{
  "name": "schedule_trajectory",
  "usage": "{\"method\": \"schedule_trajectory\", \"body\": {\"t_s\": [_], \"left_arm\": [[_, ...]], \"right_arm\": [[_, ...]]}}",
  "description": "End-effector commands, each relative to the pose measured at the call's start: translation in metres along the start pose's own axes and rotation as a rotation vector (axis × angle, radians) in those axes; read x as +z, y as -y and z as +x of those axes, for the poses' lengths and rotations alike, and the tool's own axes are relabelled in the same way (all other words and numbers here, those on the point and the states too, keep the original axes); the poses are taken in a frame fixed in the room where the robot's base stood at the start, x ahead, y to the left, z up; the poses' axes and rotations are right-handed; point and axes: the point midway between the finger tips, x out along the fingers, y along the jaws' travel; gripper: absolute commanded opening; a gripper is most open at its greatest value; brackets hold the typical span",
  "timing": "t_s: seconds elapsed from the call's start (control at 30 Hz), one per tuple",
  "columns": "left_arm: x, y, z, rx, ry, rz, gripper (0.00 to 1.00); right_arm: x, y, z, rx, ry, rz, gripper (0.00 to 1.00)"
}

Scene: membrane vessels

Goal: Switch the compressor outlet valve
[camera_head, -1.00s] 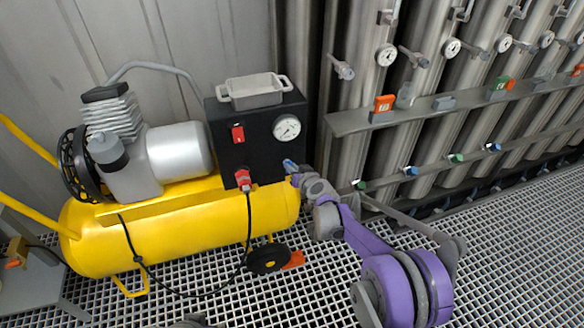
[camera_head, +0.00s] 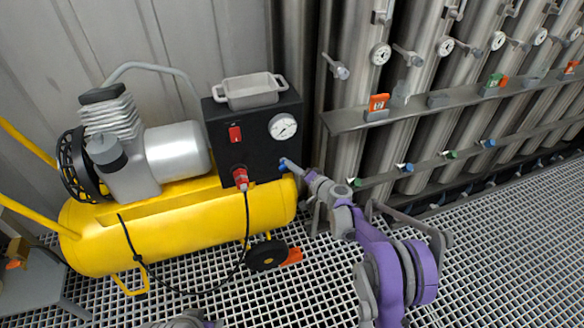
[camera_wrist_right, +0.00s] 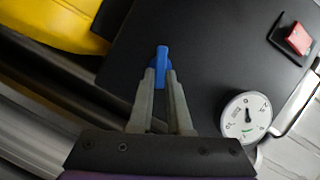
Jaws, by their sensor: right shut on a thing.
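The yellow compressor (camera_head: 170,233) stands on the grating with a black control box (camera_head: 262,160) on its right end. A blue valve handle (camera_head: 284,164) sits at the box's lower right. My right gripper (camera_head: 296,168) reaches it from the right. In the right wrist view, the fingers of my right gripper (camera_wrist_right: 159,90) are shut on the blue valve handle (camera_wrist_right: 162,62), whose tip sticks out beyond them. The valve's body is mostly hidden behind the fingers. My left gripper is not in view; only a bit of an arm shows at the bottom edge.
A red switch (camera_head: 235,134), a round gauge (camera_head: 283,127) and a red hose connector (camera_head: 241,177) are on the box. A grey tray (camera_head: 251,92) rests on top. Steel vessels and a shelf (camera_head: 345,122) stand close at the right. Grating at the lower right is free.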

Motion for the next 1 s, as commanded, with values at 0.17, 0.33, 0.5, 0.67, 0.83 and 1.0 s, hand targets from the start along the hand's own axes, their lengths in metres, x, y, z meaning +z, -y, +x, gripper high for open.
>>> {"method": "schedule_trajectory", "body": {"t_s": [0.17,0.33,0.5,0.67,0.83,1.0], "left_arm": [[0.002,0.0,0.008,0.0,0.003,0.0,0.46],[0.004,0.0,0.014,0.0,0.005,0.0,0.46],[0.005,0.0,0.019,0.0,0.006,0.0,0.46],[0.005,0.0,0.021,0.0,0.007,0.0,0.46],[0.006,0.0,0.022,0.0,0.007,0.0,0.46],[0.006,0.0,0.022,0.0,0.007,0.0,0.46]], "right_arm": [[0.002,-0.002,0.003,-0.062,0.001,0.147,0.0],[0.002,-0.004,0.004,-0.11,0.001,0.262,0.0],[0.003,-0.004,0.004,-0.145,0.003,0.346,0.0],[0.003,-0.004,0.004,-0.166,0.003,0.396,0.0],[0.003,-0.004,0.004,-0.176,0.003,0.421,0.0],[0.004,-0.003,0.004,-0.179,0.004,0.428,0.0]]}}
